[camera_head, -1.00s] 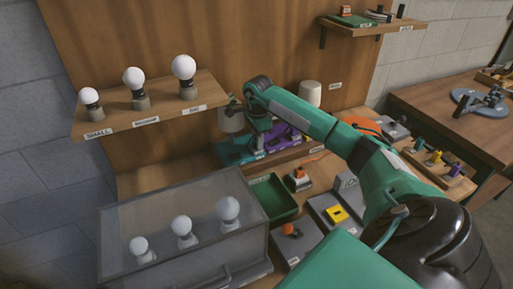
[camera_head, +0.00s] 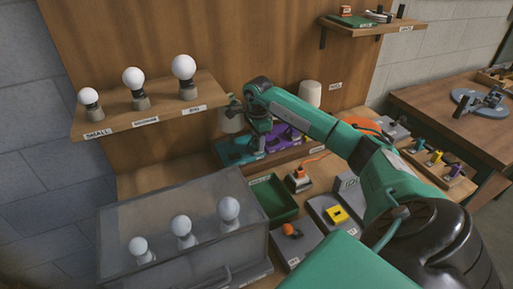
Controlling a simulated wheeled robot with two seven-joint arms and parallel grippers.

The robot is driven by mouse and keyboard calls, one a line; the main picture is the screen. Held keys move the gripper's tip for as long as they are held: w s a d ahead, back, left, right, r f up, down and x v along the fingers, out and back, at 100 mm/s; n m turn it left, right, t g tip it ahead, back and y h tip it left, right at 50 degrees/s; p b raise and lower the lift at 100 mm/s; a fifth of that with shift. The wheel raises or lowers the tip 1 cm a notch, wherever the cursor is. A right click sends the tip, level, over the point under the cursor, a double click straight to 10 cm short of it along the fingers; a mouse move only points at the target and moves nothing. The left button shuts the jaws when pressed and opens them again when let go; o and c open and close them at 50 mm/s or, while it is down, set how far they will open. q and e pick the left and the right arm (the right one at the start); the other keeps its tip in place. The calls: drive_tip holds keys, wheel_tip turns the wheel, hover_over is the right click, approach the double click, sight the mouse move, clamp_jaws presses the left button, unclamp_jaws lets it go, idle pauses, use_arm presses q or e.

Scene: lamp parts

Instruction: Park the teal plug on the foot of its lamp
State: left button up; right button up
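The teal lamp foot (camera_head: 238,151) sits on the bench at the back, left of a purple foot. A pale lampshade (camera_head: 231,121) stands above it, partly behind my arm. My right gripper (camera_head: 259,148) reaches down beside the right part of the teal foot. It is small and partly hidden by its own wrist, so I cannot tell whether it is open or shut, or whether it holds the teal plug. I cannot make out the teal plug for sure. My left gripper is not in view.
A purple foot (camera_head: 285,137) and a second pale shade (camera_head: 311,93) stand close by. A green tray (camera_head: 273,198) and a clear-topped case (camera_head: 183,210) with bulbs are in front. A bulb shelf (camera_head: 150,108) juts out at left. Small coloured pieces stand in a rack (camera_head: 438,165) at right.

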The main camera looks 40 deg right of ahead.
drive_tip(key=shift+o, duration=0.9)
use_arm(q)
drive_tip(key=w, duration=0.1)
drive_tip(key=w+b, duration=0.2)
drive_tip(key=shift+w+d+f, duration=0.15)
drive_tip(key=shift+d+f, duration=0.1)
use_arm(e)
wheel_tip(320, 180, up, 14)
drive_tip(key=shift+f, duration=0.15)
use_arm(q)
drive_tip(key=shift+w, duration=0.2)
